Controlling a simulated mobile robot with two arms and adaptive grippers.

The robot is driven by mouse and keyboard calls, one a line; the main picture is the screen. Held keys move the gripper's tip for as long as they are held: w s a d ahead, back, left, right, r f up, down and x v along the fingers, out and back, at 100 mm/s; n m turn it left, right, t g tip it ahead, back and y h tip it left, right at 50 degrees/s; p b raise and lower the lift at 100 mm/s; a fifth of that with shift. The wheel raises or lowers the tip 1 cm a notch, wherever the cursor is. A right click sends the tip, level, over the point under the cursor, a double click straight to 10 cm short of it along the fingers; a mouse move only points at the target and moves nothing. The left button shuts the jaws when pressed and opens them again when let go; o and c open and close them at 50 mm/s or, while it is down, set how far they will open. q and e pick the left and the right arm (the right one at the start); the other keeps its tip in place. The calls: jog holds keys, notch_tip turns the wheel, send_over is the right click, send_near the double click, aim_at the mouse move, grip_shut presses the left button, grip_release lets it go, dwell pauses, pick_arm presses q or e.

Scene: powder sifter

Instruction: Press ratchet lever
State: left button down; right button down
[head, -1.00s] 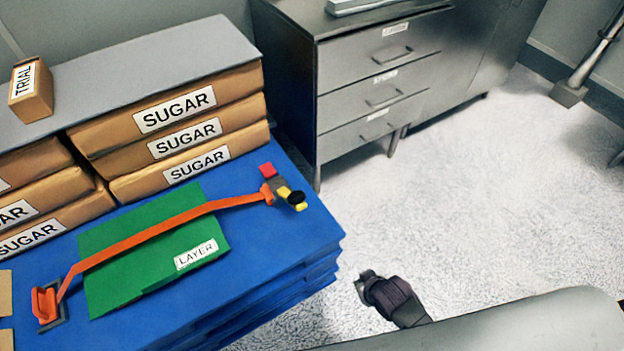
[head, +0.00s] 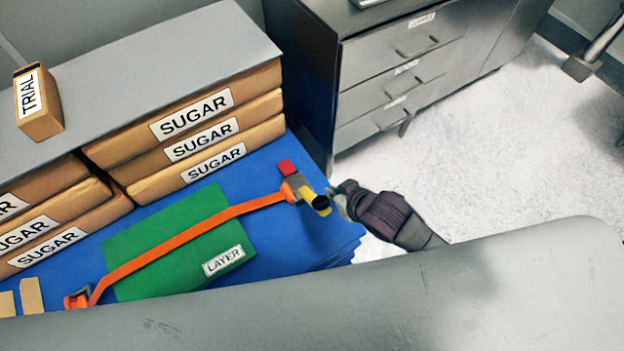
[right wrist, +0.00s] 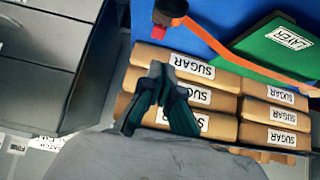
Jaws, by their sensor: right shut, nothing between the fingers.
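The ratchet (head: 297,189) sits at the right end of an orange strap (head: 190,235) on the blue pallet. It has a red piece (head: 287,168) and a yellow lever (head: 308,194) with a black end (head: 321,202). The strap crosses a green sheet marked LAYER (head: 165,238). My right gripper (head: 338,193) is shut and empty just right of the lever's black end; I cannot tell if they touch. In the right wrist view my right gripper (right wrist: 157,75) hides part of the scene, and the red piece (right wrist: 160,18) shows at the top. My left gripper is not in view.
Stacked SUGAR packs (head: 190,130) under a grey board (head: 130,70) stand behind the strap. A TRIAL box (head: 42,110) is on the board. A grey drawer cabinet (head: 400,80) stands at the back right. The floor (head: 500,130) beyond my right gripper is clear.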

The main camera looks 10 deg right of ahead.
jog(key=shift+s+r, duration=0.1)
dwell(0.3)
jog(key=b, duration=0.2)
send_over(322, 201)
jog(key=w, duration=0.2)
jog(key=f, duration=0.5)
jog(key=a+f, duration=0.1)
jog(key=f, duration=0.1)
jog(key=shift+w+f, duration=0.2)
jog(key=shift+f, duration=0.2)
jog(key=shift+s+d+f+p, duration=0.15)
jog(key=shift+s+d+f, duration=0.05)
jog(key=shift+s+f, duration=0.25)
jog(key=shift+s+d+f+p, duration=0.15)
jog(key=shift+s+f, duration=0.15)
jog(key=shift+f, duration=0.2)
jog(key=shift+s+d+f, duration=0.15)
jog(key=shift+s+f, duration=0.2)
jog(key=shift+f, duration=0.1)
